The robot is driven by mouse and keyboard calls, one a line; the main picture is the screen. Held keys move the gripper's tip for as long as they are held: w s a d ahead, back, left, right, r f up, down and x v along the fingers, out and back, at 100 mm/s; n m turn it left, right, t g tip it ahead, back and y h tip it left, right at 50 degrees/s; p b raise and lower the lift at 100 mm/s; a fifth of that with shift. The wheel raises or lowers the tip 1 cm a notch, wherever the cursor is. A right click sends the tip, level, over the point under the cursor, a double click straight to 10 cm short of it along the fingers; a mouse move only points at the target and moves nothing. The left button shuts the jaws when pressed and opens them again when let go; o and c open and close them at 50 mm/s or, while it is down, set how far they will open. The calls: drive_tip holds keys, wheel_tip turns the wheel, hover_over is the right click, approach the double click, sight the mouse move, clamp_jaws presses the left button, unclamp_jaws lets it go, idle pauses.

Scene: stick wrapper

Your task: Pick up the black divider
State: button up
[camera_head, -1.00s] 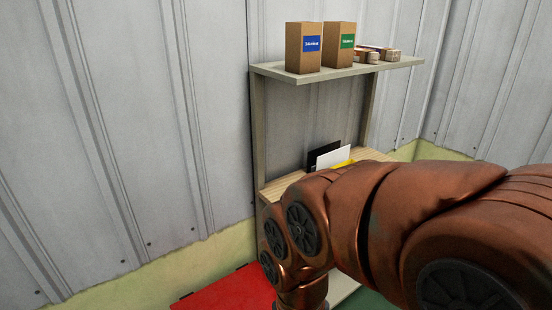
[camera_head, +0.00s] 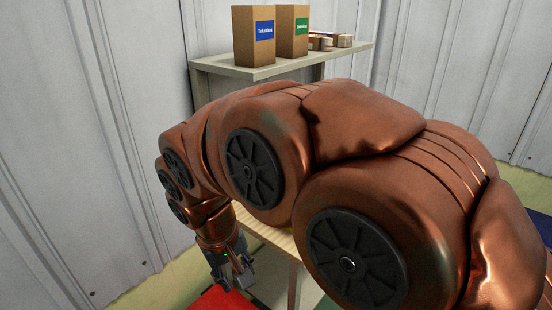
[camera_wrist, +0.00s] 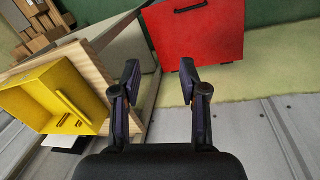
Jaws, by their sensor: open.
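My gripper (camera_wrist: 160,78) is open and empty, with its two fingers apart in the wrist view. In the head view my gripper (camera_head: 232,272) hangs low beside the left end of the shelf unit, above a red piece on the floor. In the wrist view a thin dark edge (camera_wrist: 64,150) shows at the lower left, past a white panel (camera_wrist: 58,140) and a yellow holder (camera_wrist: 45,98); it looks like the black divider, mostly hidden. In the head view my arm hides the dividers.
The shelf unit's upper board (camera_head: 285,66) carries two brown boxes (camera_head: 253,36) and small stacked items (camera_head: 330,40). A wooden lower board (camera_wrist: 88,72) lies left of my fingers. A red panel (camera_wrist: 200,32) is ahead. A corrugated wall (camera_head: 60,120) stands close on the left.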

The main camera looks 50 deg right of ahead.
drive_tip(key=w+d+m+t+h+b, duration=0.35)
drive_tip(key=w+d+m, duration=0.25)
drive_tip(key=w+d, duration=1.55)
drive_tip(key=shift+w+d+f+m+h+b, duration=0.55)
drive_tip(key=shift+w+d+m+h, duration=0.55)
drive_tip(key=shift+w+d, duration=2.2)
drive_tip(key=shift+w+d+f+m+h+b, duration=0.3)
drive_tip(key=shift+w+d+m+h+b, duration=0.7)
drive_tip(key=shift+d, duration=4.25)
drive_tip(key=shift+w+d+f+m+h+b, duration=0.45)
drive_tip(key=shift+w+d+m+h, duration=0.75)
drive_tip(key=shift+w+d, duration=2.25)
drive_tip(key=shift+s+d+f+p, duration=0.15)
drive_tip(key=shift+d+f+p, duration=0.25)
drive_tip(key=shift+d, duration=0.5)
drive_tip(key=shift+s+d+f+p, duration=0.15)
drive_tip(key=shift+d+f+p, duration=0.25)
drive_tip(key=shift+d, duration=0.55)
drive_tip(key=shift+s+d+f+p, duration=0.15)
drive_tip(key=shift+d+f+p, duration=0.2)
drive_tip(key=shift+d, duration=0.55)
clamp_jaws()
